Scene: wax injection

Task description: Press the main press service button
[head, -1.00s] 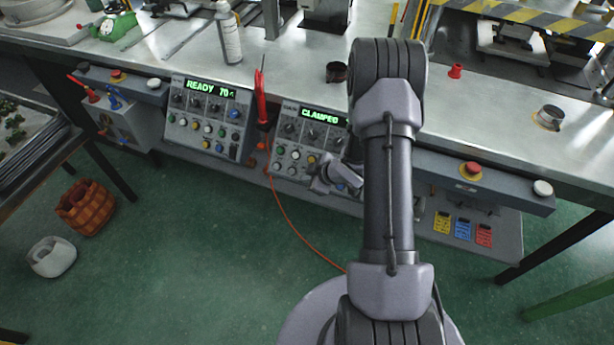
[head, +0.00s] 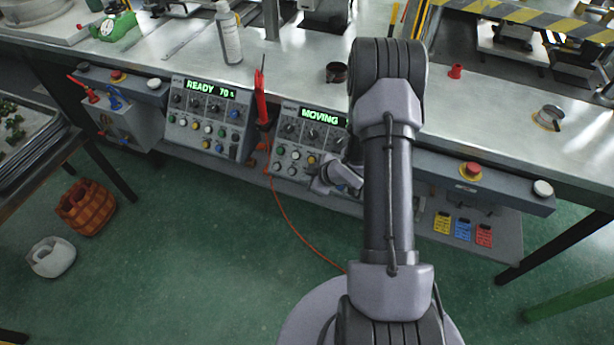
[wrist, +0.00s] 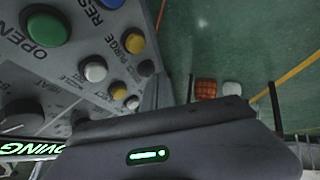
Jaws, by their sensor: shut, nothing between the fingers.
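The right control panel (head: 300,150) hangs on the bench's front edge, with a green display (head: 319,116) reading MOVING. Its right part is hidden behind my arm. My gripper (head: 322,184) is shut and empty at the panel's lower right, close to its face. I cannot tell whether it touches a button. In the wrist view, a green OPEN button (wrist: 46,29), a yellow PURGE button (wrist: 134,42), a white button (wrist: 95,69) and part of a blue button (wrist: 112,3) show. I cannot read a service label. My gripper's body covers the wrist view's lower part.
A left panel (head: 208,118) reads READY 70. A red tool (head: 261,105) stands between the panels, with an orange cable running to the floor. A red emergency button (head: 472,170) is right of my arm. An orange basket (head: 86,207) and a white one (head: 51,257) stand on open floor.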

